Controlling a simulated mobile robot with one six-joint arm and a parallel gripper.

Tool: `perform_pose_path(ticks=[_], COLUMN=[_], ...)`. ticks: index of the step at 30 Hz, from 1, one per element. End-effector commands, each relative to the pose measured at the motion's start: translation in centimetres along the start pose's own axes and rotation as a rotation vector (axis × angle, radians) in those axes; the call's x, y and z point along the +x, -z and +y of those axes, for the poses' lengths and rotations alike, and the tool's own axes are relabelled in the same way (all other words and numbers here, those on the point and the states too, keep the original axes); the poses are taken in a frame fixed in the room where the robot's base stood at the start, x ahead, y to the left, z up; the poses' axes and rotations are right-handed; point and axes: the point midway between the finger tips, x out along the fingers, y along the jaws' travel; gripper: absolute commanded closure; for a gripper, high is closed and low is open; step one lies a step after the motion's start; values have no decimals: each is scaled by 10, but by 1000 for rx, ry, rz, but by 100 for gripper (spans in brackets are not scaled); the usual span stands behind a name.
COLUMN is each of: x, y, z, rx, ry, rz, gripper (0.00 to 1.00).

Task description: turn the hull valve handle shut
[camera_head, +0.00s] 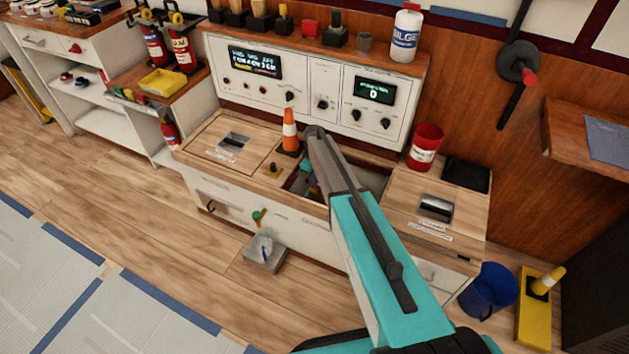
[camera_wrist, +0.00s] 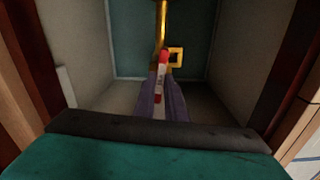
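The valve handle (camera_wrist: 162,62), a slim bar with red ends and a pale middle, shows in the wrist view inside a deep square recess, in front of a brass pipe (camera_wrist: 161,20). A square brass piece (camera_wrist: 176,57) sits just right of it. My gripper (camera_wrist: 163,84) reaches down into the recess, its two greyish-purple fingers on either side of the handle's near part. Whether they touch or clamp it cannot be made out. In the head view my arm goes into the open hatch (camera_head: 297,186) of the bench, and hides much of the opening; the handle is not clear there.
Pale recess walls (camera_wrist: 83,45) stand close on both sides. An orange cone (camera_head: 290,133) stands by the hatch's back left. A red can (camera_head: 425,147) stands on the bench to the right. A dark wall lever (camera_head: 517,62) has a red grip. Floor at left is mostly clear.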

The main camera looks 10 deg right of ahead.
Motion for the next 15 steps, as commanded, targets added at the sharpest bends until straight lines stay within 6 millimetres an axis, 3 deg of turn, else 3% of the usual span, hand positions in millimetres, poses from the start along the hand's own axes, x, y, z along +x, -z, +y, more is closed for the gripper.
perform_pose_path(ticks=[15], x=[0], y=[0], z=[-2], rx=[-123], ry=[4], rz=[-1], gripper=[100])
